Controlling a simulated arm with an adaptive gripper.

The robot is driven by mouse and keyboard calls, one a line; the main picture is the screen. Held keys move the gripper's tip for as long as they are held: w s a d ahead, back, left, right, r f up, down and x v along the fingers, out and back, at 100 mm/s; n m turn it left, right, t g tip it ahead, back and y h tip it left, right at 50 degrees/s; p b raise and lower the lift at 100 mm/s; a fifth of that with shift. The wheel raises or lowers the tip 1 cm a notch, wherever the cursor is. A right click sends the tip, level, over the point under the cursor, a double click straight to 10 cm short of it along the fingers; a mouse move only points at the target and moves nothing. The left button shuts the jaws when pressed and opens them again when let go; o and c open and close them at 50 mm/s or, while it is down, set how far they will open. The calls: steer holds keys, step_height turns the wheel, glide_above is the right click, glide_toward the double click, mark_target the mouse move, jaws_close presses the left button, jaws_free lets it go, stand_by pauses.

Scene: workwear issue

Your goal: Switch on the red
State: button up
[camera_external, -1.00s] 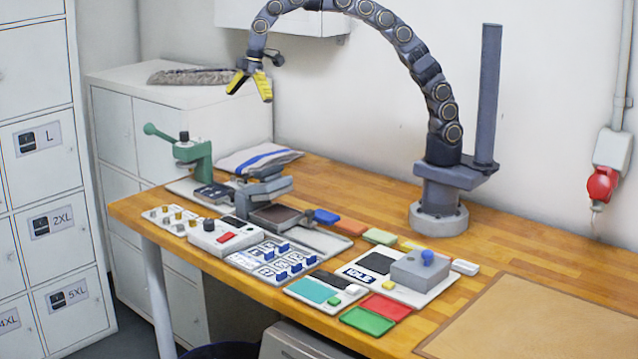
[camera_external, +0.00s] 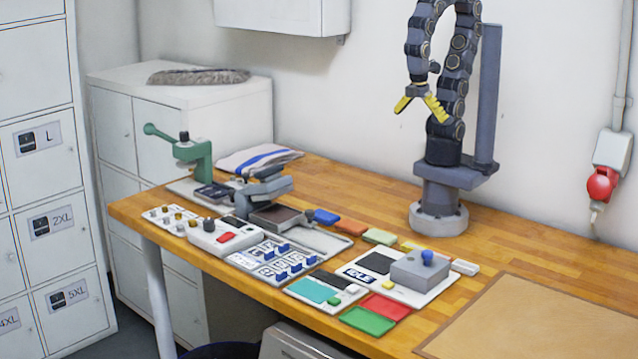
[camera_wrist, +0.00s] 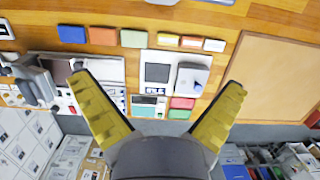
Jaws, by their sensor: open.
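A light grey control box (camera_external: 212,240) sits near the table's front left, with a red rocker switch (camera_external: 226,238) and a dark knob on top. Whether the switch is on or off cannot be told. A flat red pad (camera_external: 385,307) lies at the front, behind a green pad (camera_external: 367,321). The red pad also shows in the wrist view (camera_wrist: 182,102), between the finger lines. My gripper (camera_external: 421,112) is open and empty, high above the table near my base. In the wrist view my gripper (camera_wrist: 157,82) has its yellow fingers spread wide.
A panel with blue switches (camera_external: 275,260) lies beside the control box. A grey block with a blue knob (camera_external: 420,268) stands on a white plate. A green lever press (camera_external: 190,158) stands at the back left. A brown mat (camera_external: 545,318) leaves clear room on the right.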

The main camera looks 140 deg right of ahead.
steer(key=shift+s+f, duration=0.2)
steer(key=shift+s, duration=0.25)
steer(key=shift+w, duration=0.1)
steer(key=c, duration=0.8)
steer(key=shift+w+a+r, duration=0.1)
steer(key=shift+w+r, duration=0.15)
steer(key=shift+w, duration=0.4)
steer(key=shift+w+a+r, duration=0.1)
steer(key=shift+w+r, duration=0.1)
steer(key=shift+w, duration=0.4)
jaws_close()
steer(key=w+d+m+t+y, duration=0.1)
steer(key=w+d+m, duration=0.15)
steer(key=w, duration=1.05)
steer(key=w+d+m+t, duration=0.15)
steer(key=w+m, duration=0.25)
steer(key=w, duration=0.9)
steer(key=w+d+f+m+h, duration=0.1)
steer(key=w+d+f+m, duration=0.45)
steer(key=w+d, duration=0.35)
steer(key=d+f+m+h, duration=0.1)
steer(key=d+f+m, duration=0.2)
steer(key=d, duration=0.5)
steer(key=d+f+m+g+h, duration=0.1)
steer(key=d+f+m+h, duration=0.1)
steer(key=d, duration=0.6)
steer(key=shift+s+d+f+m, duration=0.2)
steer(key=shift+f+m, duration=0.4)
steer(key=shift+f, duration=0.7)
